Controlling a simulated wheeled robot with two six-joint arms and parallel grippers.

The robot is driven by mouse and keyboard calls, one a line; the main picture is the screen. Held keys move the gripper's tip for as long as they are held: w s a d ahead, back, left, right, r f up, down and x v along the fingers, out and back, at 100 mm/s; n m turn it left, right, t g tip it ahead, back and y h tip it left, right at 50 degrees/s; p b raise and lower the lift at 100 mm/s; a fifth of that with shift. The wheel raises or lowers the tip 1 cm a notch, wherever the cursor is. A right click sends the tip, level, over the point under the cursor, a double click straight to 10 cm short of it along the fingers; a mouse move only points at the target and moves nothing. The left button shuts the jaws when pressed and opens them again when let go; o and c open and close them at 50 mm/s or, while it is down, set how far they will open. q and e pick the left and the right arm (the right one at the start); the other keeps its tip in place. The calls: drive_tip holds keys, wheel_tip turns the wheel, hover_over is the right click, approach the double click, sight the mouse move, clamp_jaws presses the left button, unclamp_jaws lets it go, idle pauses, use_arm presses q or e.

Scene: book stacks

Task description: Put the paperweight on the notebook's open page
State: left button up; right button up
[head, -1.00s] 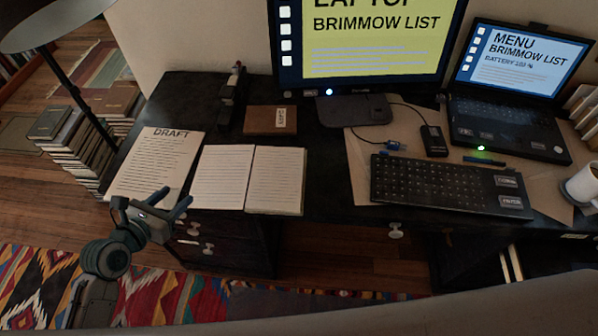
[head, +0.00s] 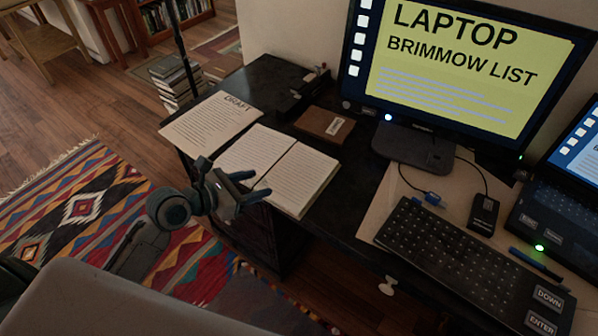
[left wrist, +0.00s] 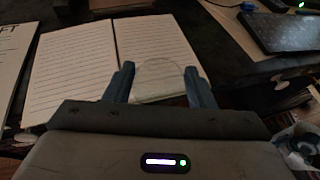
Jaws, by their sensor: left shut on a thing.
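The open notebook (head: 300,180) lies on the black desk with two lined pages. It also shows in the left wrist view (left wrist: 75,65). The paperweight (left wrist: 158,78) is a clear, see-through dome between my left fingers in the left wrist view. My left gripper (head: 258,184) is shut on it at the notebook's front edge, near the middle fold. The left wrist view shows the fingers (left wrist: 159,70) on either side of the dome, with page lines behind. In the head view I cannot make out the paperweight. My right gripper is not in view.
A DRAFT sheet (head: 208,122) lies left of the notebook. A brown box (head: 325,123) and a dark object (head: 310,85) stand behind it. A monitor (head: 460,75), keyboard (head: 450,250) and charger (head: 484,213) are to the right. A desk strip right of the notebook is clear.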

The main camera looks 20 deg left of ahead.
use_arm(q)
hover_over(296, 176)
drive_tip(key=shift+f, duration=1.05)
wheel_tip(296, 176, down, 2)
drive_tip(key=shift+f, duration=0.3)
drive_tip(key=o, duration=0.7)
drive_tip(key=shift+f, duration=0.15)
drive_tip(key=o, duration=0.4)
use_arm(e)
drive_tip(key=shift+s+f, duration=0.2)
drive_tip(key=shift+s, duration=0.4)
use_arm(q)
drive_tip(key=shift+o, duration=0.2)
